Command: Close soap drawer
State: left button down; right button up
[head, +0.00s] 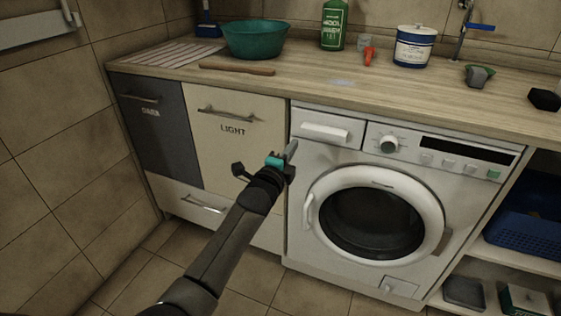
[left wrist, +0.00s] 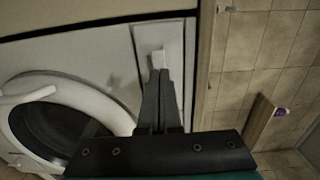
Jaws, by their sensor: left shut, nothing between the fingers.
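The soap drawer (head: 326,129) is the white panel with a raised handle at the top left of the white washing machine (head: 457,190). I cannot tell how far the drawer stands out. My left gripper (head: 291,148) is shut and empty, just left of and below the drawer in the head view. In the left wrist view the shut fingers (left wrist: 161,85) point at the white drawer handle (left wrist: 158,59), and the tips overlap its lower end. Whether they touch is unclear. My right gripper is out of view.
The wooden counter (head: 300,82) runs above the machine. It holds a teal basin (head: 255,40), a green bottle (head: 333,25) and a white-blue tub (head: 413,48). Cabinets with handles (head: 228,114) stand left of the machine. An open shelf with a blue basket (head: 525,220) is at right.

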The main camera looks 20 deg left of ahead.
pick_arm(q)
jog(key=s+p, duration=0.2)
jog(key=s, duration=0.5)
jog(key=shift+s+a+p, duration=0.15)
jog(key=shift+p, duration=0.2)
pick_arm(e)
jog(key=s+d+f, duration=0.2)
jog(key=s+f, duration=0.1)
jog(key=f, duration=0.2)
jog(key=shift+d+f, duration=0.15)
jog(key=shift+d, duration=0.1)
